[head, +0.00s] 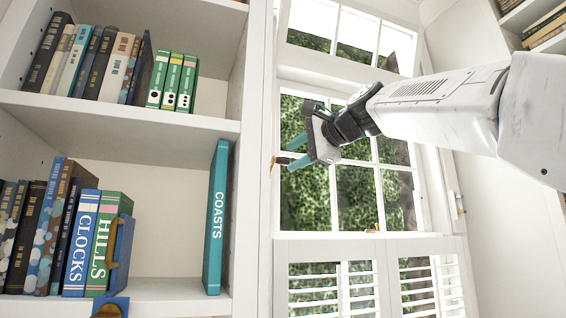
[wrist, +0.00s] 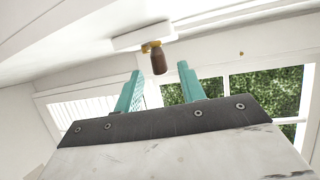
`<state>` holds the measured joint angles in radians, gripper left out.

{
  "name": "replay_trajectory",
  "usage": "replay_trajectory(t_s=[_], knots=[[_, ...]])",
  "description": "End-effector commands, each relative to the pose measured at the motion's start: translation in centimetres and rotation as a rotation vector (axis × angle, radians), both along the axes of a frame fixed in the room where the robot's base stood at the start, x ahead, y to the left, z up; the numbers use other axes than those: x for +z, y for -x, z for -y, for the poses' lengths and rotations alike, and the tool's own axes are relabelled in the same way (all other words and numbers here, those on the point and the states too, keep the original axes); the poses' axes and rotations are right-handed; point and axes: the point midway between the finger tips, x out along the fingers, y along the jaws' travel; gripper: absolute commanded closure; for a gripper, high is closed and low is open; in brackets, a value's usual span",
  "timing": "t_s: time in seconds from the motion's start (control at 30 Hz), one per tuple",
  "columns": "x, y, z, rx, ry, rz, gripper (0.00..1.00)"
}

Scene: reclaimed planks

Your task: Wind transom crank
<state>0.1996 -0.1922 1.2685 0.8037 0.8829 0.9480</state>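The transom crank has a dark brown handle (wrist: 159,62) and a brass fitting (wrist: 151,46) on a white plate. In the wrist view the handle shows between the two fingertips and seems just beyond them. I cannot tell whether it touches a finger. In the head view a small brass-brown piece, apparently the crank (head: 275,162), shows at the left window frame by the fingertips. My gripper (head: 289,153) points left with its teal fingers apart and nothing held. It also shows in the wrist view (wrist: 160,72).
A white bookcase (head: 258,200) with several books stands on the left, near the fingertips. A teal COASTS book (head: 216,220) stands at its right side. The window (head: 352,192) lies behind my gripper, with louvred shutters (head: 330,285) below.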

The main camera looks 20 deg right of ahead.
Motion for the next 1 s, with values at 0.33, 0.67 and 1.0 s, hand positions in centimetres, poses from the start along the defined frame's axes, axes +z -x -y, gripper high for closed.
replay_trajectory(t_s=[0.33,0.67,1.0], knots=[[-0.8,-3.9,-1.6,0.000,0.002,0.000,0.60],[-0.8,-4.1,-1.7,0.000,0.003,0.000,0.68],[-0.8,-4.0,-1.7,-0.001,0.003,0.006,1.00]])
